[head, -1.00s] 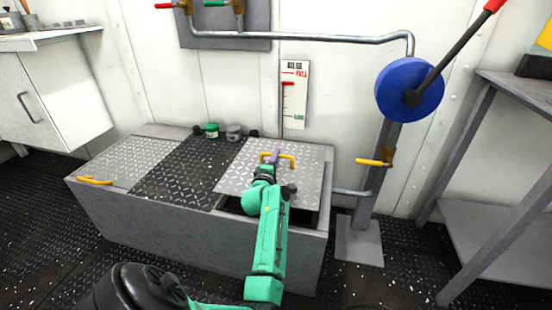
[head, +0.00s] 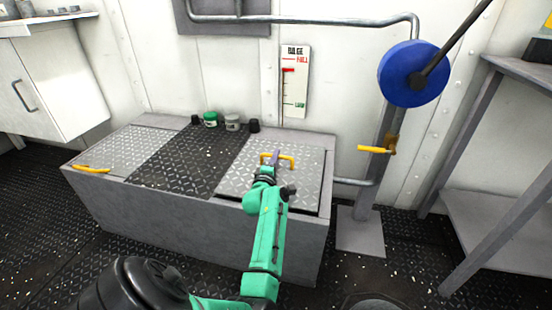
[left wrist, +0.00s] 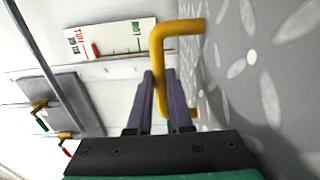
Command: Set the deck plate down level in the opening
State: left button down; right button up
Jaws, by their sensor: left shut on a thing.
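The deck plate (head: 306,180) is a silver diamond-tread sheet with a yellow loop handle (head: 291,158). In the head view it lies over the opening at the right end of the grey box (head: 190,228) and looks about level. A thin dark gap shows along its right edge; my arm hides part of its front. I cannot tell whether it is fully seated. My left gripper (head: 275,160) is shut on the handle. In the left wrist view the purple fingers (left wrist: 160,78) close around the yellow handle (left wrist: 180,29), with the plate (left wrist: 265,70) to the right. My right gripper is out of view.
The box top also has a dark tread panel (head: 185,160) and a silver panel (head: 125,148) with a yellow handle. Small jars (head: 211,119) and black knobs stand along the back edge.

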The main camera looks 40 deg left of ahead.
pick_arm(q)
jog(key=shift+r, duration=0.25)
jog(key=shift+p, duration=0.35)
dwell(0.6)
jog(key=shift+p, duration=0.45)
dwell(0.4)
jog(key=shift+f+b, duration=0.65)
jog(key=shift+f, duration=0.3)
